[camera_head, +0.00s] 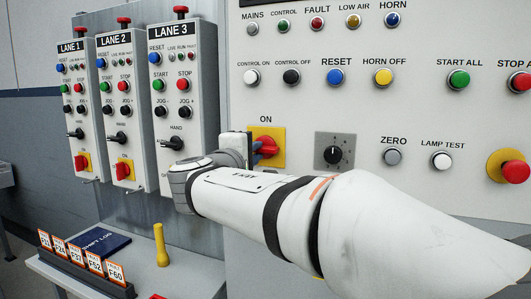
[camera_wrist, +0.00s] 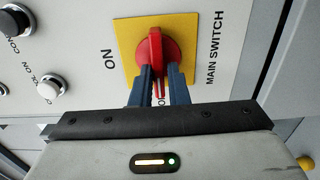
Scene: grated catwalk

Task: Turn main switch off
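The main switch is a red rotary handle (camera_wrist: 155,45) on a yellow plate (camera_wrist: 188,32), marked MAIN SWITCH, in the wrist view. ON is printed at its left there; a label below is mostly hidden by the fingers. In the head view the yellow plate (camera_head: 277,136) sits under ON on the right panel, its handle partly covered by my gripper (camera_head: 258,148). My gripper (camera_wrist: 160,75) has its two dark blue fingers at the handle, one on each side of it. They stand apart with a narrow gap; firm contact on both sides is not clear.
A black selector knob (camera_head: 333,154) is just right of the switch, and a red emergency button (camera_head: 515,171) is farther right. LANE 3 box (camera_head: 177,100) hangs at the left. A shelf below holds a yellow peg (camera_head: 161,245) and orange-marked tags (camera_head: 82,260).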

